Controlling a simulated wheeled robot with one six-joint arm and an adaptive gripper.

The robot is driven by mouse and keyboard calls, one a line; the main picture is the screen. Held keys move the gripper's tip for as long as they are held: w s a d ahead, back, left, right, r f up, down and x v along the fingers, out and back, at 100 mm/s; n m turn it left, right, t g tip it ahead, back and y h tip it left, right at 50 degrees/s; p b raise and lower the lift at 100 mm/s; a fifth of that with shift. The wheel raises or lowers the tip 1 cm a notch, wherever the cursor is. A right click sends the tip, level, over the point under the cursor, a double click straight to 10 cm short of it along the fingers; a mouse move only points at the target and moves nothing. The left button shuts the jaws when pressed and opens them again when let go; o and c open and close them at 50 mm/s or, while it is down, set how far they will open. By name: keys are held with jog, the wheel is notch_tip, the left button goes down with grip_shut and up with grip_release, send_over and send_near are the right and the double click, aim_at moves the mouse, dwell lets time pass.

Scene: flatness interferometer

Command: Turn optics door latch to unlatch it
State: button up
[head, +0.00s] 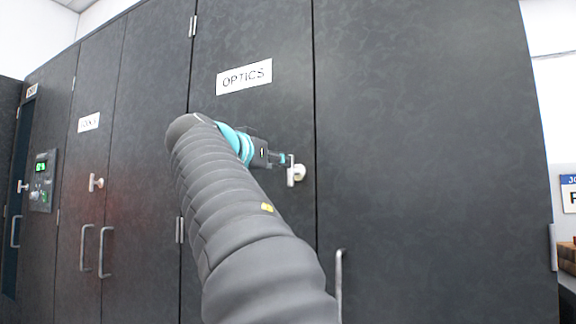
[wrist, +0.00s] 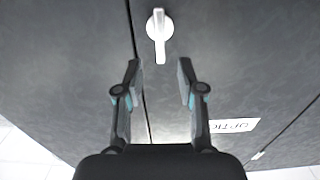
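The optics door (head: 250,130) is a dark grey cabinet door with a white "OPTICS" label (head: 244,77); the label also shows upside down in the wrist view (wrist: 233,125). In the head view my gripper (head: 285,159) is close to the latch, partly hidden by my arm.
A D-shaped pull handle (head: 339,285) stands out below the latch. To the left are another labelled door with its own latch (head: 95,183), two pull handles (head: 104,252) and a control panel (head: 42,181) with a green display. The door surface around the latch is clear.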

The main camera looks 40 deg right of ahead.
aim_at(294, 171)
jog(key=p+x, duration=0.1)
jog(key=x, duration=0.7)
jog(key=shift+a, duration=0.1)
grip_shut()
